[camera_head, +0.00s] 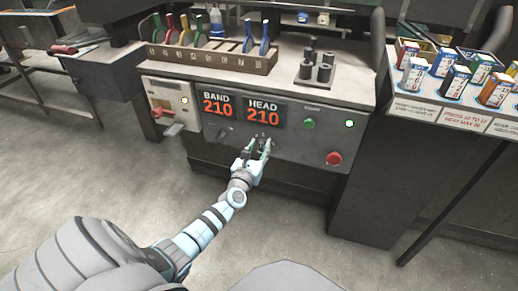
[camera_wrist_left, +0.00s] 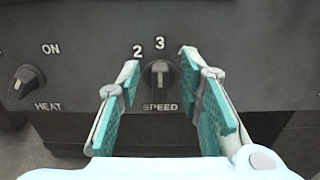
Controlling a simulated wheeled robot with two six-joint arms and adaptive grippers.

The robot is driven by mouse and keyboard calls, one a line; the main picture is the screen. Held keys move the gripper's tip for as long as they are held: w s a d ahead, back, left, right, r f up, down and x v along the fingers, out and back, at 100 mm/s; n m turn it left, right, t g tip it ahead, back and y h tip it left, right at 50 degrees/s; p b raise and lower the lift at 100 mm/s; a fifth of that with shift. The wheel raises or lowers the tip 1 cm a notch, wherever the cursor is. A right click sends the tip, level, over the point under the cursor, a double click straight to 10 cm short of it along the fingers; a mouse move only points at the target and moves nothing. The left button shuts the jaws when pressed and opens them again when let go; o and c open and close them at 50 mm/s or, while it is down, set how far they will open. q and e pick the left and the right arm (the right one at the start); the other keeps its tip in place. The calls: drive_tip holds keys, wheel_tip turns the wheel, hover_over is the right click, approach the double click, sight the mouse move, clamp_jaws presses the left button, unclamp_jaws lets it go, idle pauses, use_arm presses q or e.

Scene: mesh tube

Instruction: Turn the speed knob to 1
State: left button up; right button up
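The speed knob (camera_wrist_left: 160,76) is a dark knob above the SPEED label on the panel, with its light mark pointing up toward the 3. A 2 is printed to its left, and the marking to its right is mostly hidden by a finger. My left gripper (camera_wrist_left: 167,84) is open, with one teal-padded finger on each side of the knob. Gaps show between the knob and both fingers. In the head view my left gripper (camera_head: 262,147) is at the panel's front, largely covering the knob. My right gripper is not in view.
The heat knob (camera_wrist_left: 27,80) is left of the speed knob, with ON printed above it. The red displays (camera_head: 240,108) both read 210. A green button (camera_head: 309,123) and a red button (camera_head: 333,158) are to the right on the panel.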

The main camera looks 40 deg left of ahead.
use_arm(q)
clamp_jaws()
